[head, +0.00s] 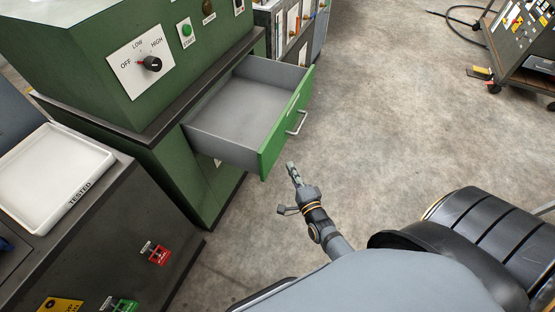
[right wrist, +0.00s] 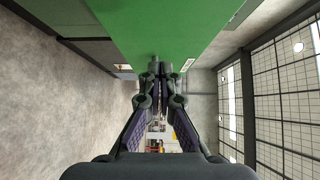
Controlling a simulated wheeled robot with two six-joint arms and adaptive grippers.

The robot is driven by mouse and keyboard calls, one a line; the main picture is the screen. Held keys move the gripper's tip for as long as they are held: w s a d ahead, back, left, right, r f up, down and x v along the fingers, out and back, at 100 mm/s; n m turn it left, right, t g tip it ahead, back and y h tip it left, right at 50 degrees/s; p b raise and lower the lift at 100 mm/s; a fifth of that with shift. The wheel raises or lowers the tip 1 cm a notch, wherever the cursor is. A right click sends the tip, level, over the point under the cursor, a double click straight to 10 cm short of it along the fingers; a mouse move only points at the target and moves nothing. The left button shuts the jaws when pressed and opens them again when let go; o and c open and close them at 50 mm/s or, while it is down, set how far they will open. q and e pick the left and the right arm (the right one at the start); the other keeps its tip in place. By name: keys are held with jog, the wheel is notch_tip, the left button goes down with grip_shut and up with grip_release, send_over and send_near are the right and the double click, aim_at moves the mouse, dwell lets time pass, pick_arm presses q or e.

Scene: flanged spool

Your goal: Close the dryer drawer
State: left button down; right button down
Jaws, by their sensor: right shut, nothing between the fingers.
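The dryer drawer (head: 241,105) is pulled well out of the green dryer cabinet (head: 165,52) in the head view. It is grey and empty inside, with a bright green front (head: 285,125) and a silver bar handle (head: 297,123). My right gripper (head: 291,167) is shut and empty, just below and in front of the drawer front's near end. In the right wrist view the green front (right wrist: 155,28) fills the top, with the shut fingertips (right wrist: 161,68) at or close to its lower part. I cannot tell whether they touch it. My left gripper does not show.
A white tray marked TESTED (head: 52,178) rests on a dark bench at the left. The dryer has a dial (head: 152,64) and a green button (head: 187,30). A dark cart (head: 520,45) stands at the far right. The floor (head: 385,110) right of the drawer is clear.

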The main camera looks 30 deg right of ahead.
aim_at(273, 152)
jog(key=w, duration=0.1)
jog(key=w+a, duration=0.1)
jog(key=w, duration=0.1)
jog(key=w+a, duration=0.1)
jog(key=w, duration=0.1)
jog(key=shift+w+a, duration=0.25)
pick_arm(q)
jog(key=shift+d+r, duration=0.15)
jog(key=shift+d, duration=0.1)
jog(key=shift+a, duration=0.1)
pick_arm(e)
jog(key=shift+w, duration=0.1)
